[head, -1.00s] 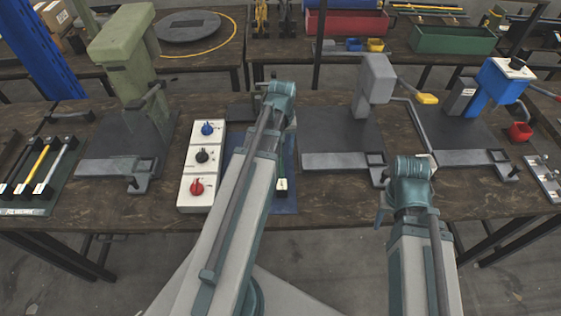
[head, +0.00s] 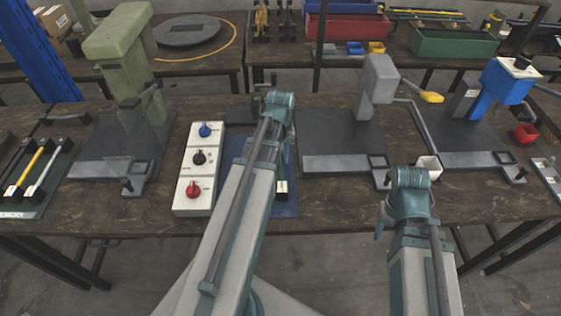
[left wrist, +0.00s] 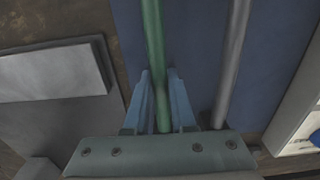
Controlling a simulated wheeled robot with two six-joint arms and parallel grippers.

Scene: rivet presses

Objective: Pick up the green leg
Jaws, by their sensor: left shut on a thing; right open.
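The green leg (left wrist: 153,40) is a thin green rod over the blue mat in the left wrist view. My left gripper (left wrist: 160,80) has its two blue fingers closed on either side of the rod, near its lower visible end. A grey rod (left wrist: 232,55) lies to the right of it, apart from the fingers. In the head view my left arm hides most of the blue mat (head: 287,205) and the grip itself. My right gripper (head: 382,217) is open in front of the table edge, mostly hidden behind its own wrist.
A white panel with blue, black and red knobs (head: 193,190) stands left of my left arm. A green press (head: 125,60), a grey press (head: 378,80) and a blue press (head: 505,80) stand along the table. A small white container (head: 430,165) is beyond my right wrist.

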